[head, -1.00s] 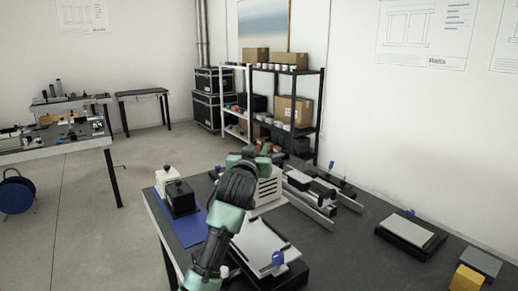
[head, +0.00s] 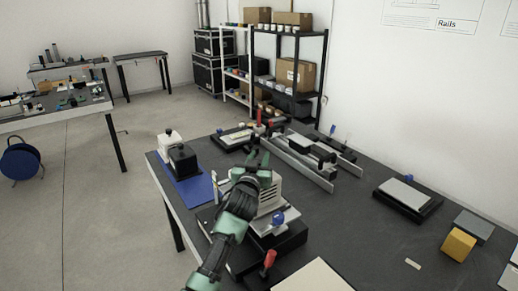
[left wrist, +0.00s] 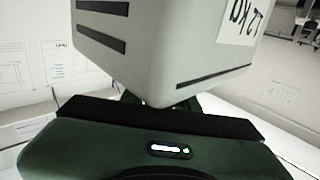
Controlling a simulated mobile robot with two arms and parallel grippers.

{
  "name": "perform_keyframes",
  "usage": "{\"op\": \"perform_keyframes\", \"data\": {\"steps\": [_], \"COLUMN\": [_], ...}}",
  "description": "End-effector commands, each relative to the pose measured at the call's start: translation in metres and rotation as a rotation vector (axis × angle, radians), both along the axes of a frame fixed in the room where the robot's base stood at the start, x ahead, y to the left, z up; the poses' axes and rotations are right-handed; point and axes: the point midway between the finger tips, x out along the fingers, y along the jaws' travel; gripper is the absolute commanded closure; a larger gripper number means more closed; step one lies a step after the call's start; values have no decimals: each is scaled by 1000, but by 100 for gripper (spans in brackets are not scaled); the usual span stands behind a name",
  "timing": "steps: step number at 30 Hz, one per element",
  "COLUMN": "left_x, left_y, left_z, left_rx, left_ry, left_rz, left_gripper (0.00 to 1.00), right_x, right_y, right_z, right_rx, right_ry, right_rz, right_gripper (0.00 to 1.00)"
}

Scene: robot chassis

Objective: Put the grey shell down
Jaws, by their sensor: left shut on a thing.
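The grey shell (head: 270,194) is a light box with rows of dark vent slots. In the head view it stands out just right of my left gripper (head: 256,170), partly hidden by the gripper and wrist. My left gripper is shut on it. In the left wrist view the shell (left wrist: 165,45) fills the top middle, with slots and a printed label; the fingers are mostly hidden behind the gripper body. The shell shows over or beside a black fixture with a light plate (head: 268,226) and a blue knob; I cannot tell whether they touch. My right gripper is not in view.
A blue mat (head: 190,190) holds a white and a black block at the left. Metal rails (head: 300,163) lie behind the shell. A red-handled clamp (head: 267,264) stands in front. A plate on a black base (head: 407,196) and a yellow block (head: 458,245) are right, with bare table between.

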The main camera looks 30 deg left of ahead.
Motion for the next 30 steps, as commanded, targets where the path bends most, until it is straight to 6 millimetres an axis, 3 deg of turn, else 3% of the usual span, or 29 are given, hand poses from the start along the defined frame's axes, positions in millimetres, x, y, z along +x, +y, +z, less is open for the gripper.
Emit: {"op": "perform_keyframes", "data": {"steps": [14,15,17,30], "left_x": [0,0,0,-8], "left_y": [0,0,0,-4], "left_z": [-3,-9,-9,-9], "left_rx": [6,1,1,1], "left_ry": [-14,-3,-2,-1], "left_rz": [-2,-1,-1,-1], "left_gripper": [100,62,48,48], "right_x": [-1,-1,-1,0], "right_y": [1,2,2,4], "right_z": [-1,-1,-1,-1], "right_rx": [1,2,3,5], "right_ry": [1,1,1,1], "right_rz": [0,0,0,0], "right_gripper": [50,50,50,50]}}
